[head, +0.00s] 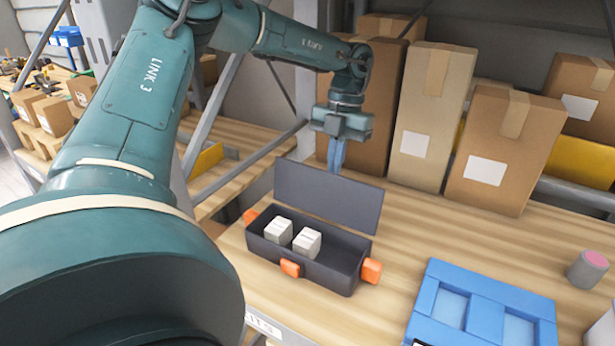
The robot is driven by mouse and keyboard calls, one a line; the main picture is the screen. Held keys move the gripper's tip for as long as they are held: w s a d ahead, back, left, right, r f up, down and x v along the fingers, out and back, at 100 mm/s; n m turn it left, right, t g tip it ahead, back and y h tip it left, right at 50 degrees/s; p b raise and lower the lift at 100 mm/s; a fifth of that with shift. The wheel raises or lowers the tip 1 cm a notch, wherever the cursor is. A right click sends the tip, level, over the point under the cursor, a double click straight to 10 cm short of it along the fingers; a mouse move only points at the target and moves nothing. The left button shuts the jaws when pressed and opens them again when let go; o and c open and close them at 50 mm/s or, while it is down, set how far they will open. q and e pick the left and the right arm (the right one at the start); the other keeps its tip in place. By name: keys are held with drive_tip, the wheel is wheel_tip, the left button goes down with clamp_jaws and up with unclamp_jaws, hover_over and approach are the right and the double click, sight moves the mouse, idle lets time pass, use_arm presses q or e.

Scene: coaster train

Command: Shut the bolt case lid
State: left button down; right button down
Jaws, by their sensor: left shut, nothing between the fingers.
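The bolt case (312,272) is a dark grey box with orange latches on the wooden bench. Its lid (328,197) stands up open at the back edge. Two pale grey blocks (278,230) (307,242) lie inside, and the right part of the case is empty. My left gripper (336,165) is shut and empty, pointing down behind the lid's upper edge. Its fingertips are close to the lid or hidden by it; I cannot tell whether they touch. My right gripper is not in view.
Tall cardboard boxes (428,118) stand at the back, close to my left gripper. A blue tray (430,295) lies to the right of the case. A grey cylinder with a pink top (588,270) stands at far right. Bare bench lies between.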

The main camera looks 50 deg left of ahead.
use_arm(q)
drive_tip(key=shift+s+d, duration=0.2)
drive_tip(key=shift+s, duration=0.3)
drive_tip(key=shift+s+d, duration=0.15)
drive_tip(key=shift+s, duration=0.35)
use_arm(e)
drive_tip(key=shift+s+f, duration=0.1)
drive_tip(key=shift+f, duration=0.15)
use_arm(q)
drive_tip(key=shift+s, duration=0.1)
